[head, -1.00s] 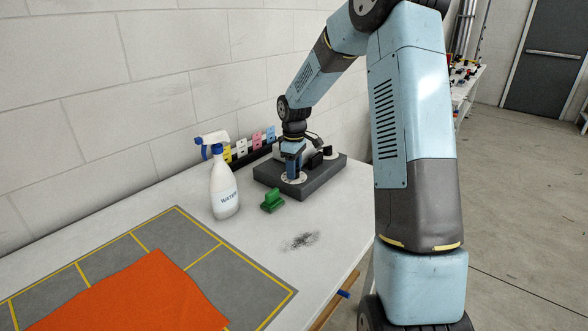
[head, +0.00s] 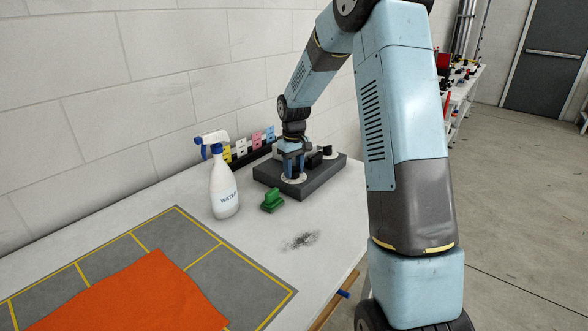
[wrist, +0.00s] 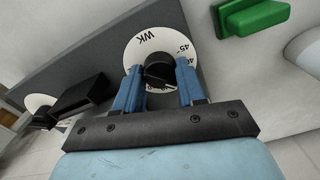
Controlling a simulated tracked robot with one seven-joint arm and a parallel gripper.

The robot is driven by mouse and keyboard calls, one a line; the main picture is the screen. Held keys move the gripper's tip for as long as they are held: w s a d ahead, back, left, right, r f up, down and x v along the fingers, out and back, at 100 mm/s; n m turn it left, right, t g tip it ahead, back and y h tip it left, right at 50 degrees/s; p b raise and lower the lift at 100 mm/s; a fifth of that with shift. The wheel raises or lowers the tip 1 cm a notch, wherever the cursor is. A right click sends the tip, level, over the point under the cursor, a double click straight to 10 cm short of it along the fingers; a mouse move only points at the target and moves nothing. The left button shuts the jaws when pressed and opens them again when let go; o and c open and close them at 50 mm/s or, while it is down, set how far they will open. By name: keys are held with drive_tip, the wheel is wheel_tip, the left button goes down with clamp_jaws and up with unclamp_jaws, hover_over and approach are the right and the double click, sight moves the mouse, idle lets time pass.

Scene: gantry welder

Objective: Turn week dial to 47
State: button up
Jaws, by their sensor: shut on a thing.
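The week dial (wrist: 150,48) is a white disc marked "WK", with "45" and another partly hidden number along its right side. A black knob (wrist: 158,70) stands at its middle. My gripper (wrist: 158,78) has its two blue fingers on either side of the knob and is shut on it. In the head view, my gripper (head: 293,165) points down over the near end of the dark grey box (head: 300,188), where the dial's white edge (head: 293,180) shows. The lower part of the dial's scale is hidden by the fingers, and I cannot read which number the knob points at.
A second dial (wrist: 38,103) and a black block (wrist: 80,97) are on the same box. Coloured cards (head: 242,148) line the wall. An orange cloth (head: 135,295) lies in front.

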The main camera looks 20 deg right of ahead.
sight(294, 171)
idle(0.4)
drive_tip(key=o, duration=1)
drive_tip(key=shift+o, duration=0.2)
wheel_tip(294, 171, up, 14)
drive_tip(key=shift+f, duration=0.15)
drive_tip(key=s+r+m+t, duration=0.1)
drive_tip(key=s+r, duration=0.4)
drive_tip(key=s, duration=0.5)
drive_tip(key=s+r+m+t, duration=0.1)
drive_tip(key=s+r+t, duration=0.1)
drive_tip(key=s+r, duration=0.55)
drive_tip(key=s+f+m+t, duration=0.2)
drive_tip(key=s+f, duration=0.1)
drive_tip(key=s, duration=1.7)
drive_tip(key=shift+f+t, duration=0.15)
drive_tip(key=shift+t, duration=0.15)
